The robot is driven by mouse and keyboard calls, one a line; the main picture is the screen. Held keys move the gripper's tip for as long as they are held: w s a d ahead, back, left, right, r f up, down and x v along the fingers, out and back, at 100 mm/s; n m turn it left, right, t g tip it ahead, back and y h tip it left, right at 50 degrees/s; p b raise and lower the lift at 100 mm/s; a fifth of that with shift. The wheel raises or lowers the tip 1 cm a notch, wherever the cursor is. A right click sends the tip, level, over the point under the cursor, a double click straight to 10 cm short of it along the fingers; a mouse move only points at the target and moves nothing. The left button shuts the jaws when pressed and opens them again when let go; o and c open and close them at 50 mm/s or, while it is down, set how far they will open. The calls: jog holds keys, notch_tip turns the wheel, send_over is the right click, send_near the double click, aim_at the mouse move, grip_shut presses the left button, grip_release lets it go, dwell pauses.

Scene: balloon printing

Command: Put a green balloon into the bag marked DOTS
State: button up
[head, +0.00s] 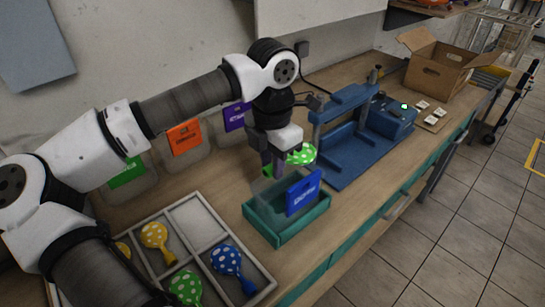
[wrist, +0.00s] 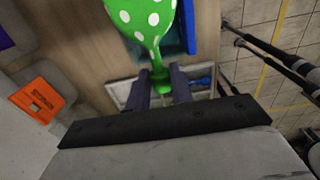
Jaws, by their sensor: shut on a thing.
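My gripper (head: 272,170) is shut on the neck of a green balloon with white dots (head: 302,155). In the wrist view the balloon (wrist: 142,15) has its narrow neck between the two fingers (wrist: 162,82). The gripper holds it above the back edge of a teal open tray (head: 290,234). A clear bag with a blue label (head: 303,192) stands in that tray. Other clear bags along the wall carry a green label (head: 127,172), an orange label (head: 184,137) and a purple label (head: 236,116). The label words are too small to read, so I cannot tell which says DOTS.
A divided tray (head: 200,223) at the front left holds yellow, green and blue dotted balloons; one compartment is empty. A blue press (head: 345,135) stands right of the gripper. An open cardboard box (head: 440,70) is at the far end. A grey floor lies beyond the bench's right edge.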

aim_at(272, 196)
notch_tip(272, 196, down, 10)
jog(key=b, duration=0.6)
jog(key=shift+b, duration=0.4)
jog(key=shift+r, duration=0.1)
jog(key=o, duration=0.8)
jog(key=shift+o, duration=0.2)
jog(key=shift+r+p, duration=3.45)
jog(key=shift+r, duration=3.1)
